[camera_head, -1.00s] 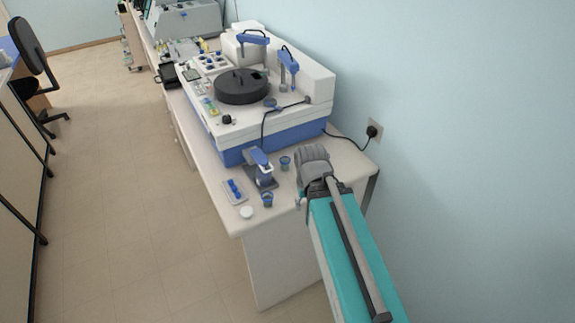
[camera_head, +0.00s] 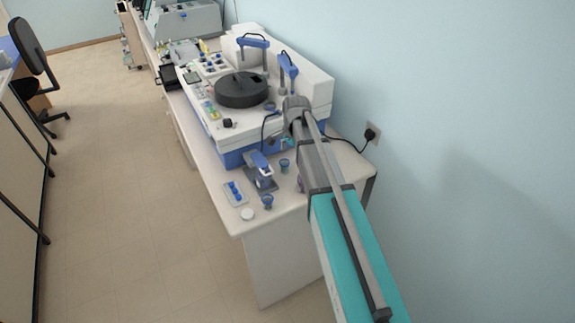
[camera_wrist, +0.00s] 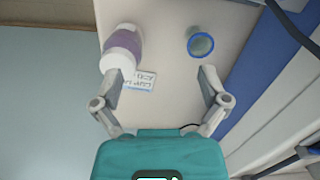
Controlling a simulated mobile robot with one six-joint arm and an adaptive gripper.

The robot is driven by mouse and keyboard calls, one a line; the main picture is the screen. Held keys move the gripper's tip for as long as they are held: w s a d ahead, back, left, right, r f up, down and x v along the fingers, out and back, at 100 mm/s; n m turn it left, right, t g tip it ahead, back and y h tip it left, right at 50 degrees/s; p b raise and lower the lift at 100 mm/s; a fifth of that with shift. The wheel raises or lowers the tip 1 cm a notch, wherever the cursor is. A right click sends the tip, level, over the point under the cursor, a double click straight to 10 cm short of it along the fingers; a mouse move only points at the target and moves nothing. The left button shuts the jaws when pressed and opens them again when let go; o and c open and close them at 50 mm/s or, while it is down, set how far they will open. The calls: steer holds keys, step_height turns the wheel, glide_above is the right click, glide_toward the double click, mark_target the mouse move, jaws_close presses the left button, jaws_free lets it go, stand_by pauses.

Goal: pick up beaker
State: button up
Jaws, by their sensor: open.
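Two small blue beakers stand upright on the white bench in the head view, one (camera_head: 285,165) right of the blue-and-white instrument and one (camera_head: 267,202) near the front edge. In the wrist view a blue-rimmed beaker (camera_wrist: 201,45) stands beyond the right fingertip; I cannot tell which of the two it is. My gripper (camera_wrist: 163,76) is open and empty above the bench, its fingers spread wide. In the head view my arm mostly hides it.
A purple bottle with a white cap (camera_wrist: 122,45) stands beyond the left fingertip, with a printed label (camera_wrist: 141,80) beside it. A blue slide rack (camera_head: 235,191) and a white round dish (camera_head: 247,214) lie near the bench's left edge. The large staining machine (camera_head: 240,145) stands behind.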

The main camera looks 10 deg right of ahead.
steer(key=w+r+m, duration=0.1)
steer(key=w+m, duration=0.3)
steer(key=w, duration=0.3)
steer(key=shift+w+d+p, duration=0.25)
steer(key=shift+d+p, duration=0.15)
steer(key=b, duration=0.9)
glide_above(284, 164)
steer(key=s, duration=0.1)
steer(key=f, duration=0.8)
steer(key=shift+s+d+f, duration=0.15)
steer(key=shift+d+f, duration=0.05)
steer(key=shift+d, duration=0.05)
steer(key=shift+a+f+b, duration=0.15)
steer(key=shift+f+b, duration=1.05)
steer(key=shift+f, duration=0.1)
steer(key=shift+a+f+b, duration=0.1)
steer(key=shift+f+b, duration=1.1)
steer(key=shift+f, duration=0.1)
steer(key=c, duration=1.1)
steer(key=shift+r, duration=0.15)
